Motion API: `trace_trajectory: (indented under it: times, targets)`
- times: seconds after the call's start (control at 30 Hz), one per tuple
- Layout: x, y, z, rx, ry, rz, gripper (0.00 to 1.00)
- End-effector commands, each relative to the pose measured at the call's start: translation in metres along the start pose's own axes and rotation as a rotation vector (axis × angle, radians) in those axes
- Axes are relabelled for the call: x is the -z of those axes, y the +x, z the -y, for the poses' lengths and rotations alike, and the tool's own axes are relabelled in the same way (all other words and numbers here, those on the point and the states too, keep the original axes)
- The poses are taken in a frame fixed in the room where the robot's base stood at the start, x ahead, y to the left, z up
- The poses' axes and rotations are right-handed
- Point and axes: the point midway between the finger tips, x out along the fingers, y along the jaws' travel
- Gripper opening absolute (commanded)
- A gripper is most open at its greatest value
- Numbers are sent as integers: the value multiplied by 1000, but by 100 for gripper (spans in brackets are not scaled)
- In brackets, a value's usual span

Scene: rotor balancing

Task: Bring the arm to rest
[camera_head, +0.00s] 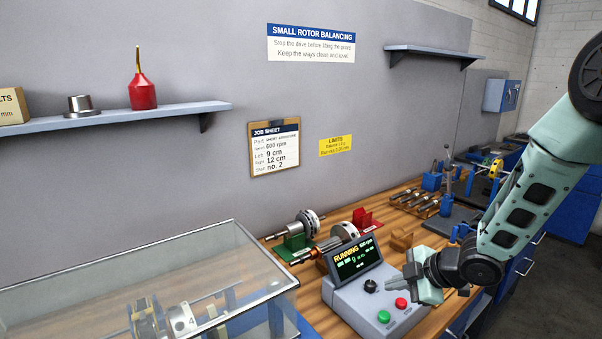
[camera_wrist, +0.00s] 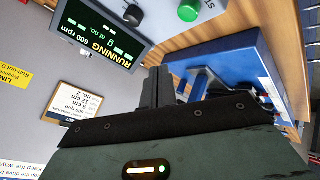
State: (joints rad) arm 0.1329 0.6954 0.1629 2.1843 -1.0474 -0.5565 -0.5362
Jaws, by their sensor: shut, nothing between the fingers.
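My gripper (camera_head: 408,277) is shut and empty. In the head view it hangs at the right, close to the grey control box (camera_head: 352,300), with my arm reaching in from the right edge. The box's screen (camera_head: 355,261) reads RUNNING and 600 rpm. In the wrist view my shut fingers (camera_wrist: 158,88) show in front of the screen (camera_wrist: 97,32), the black knob (camera_wrist: 133,15) and the green button (camera_wrist: 189,10). I cannot tell whether the gripper touches the box.
A clear guard (camera_head: 150,285) covers a rotor at the lower left. Rotors on green (camera_head: 293,243) and red stands lie behind the control box. A tool rack (camera_head: 412,200) stands farther back. A shelf (camera_head: 120,118) and a job sheet (camera_head: 274,147) are on the wall.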

Motion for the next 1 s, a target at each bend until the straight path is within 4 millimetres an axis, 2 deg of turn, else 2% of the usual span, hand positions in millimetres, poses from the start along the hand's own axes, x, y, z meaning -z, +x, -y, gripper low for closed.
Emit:
trace_trajectory:
  times: [0.17,0.27,0.37,0.47,0.57,0.7,0.83,0.9,1.0]
  targets:
    - [3,0,0,1,6,8,0]
    - [17,-4,2,4,51,61,0]
    - [42,-15,12,15,152,160,0]
    - [72,-36,37,37,296,280,0]
    - [100,-64,76,72,449,393,0]
    - [133,-108,144,144,652,540,0]
    - [152,-146,201,212,796,648,0]
    - [158,-160,222,241,847,688,0]
    - [164,-173,240,268,890,724,0]
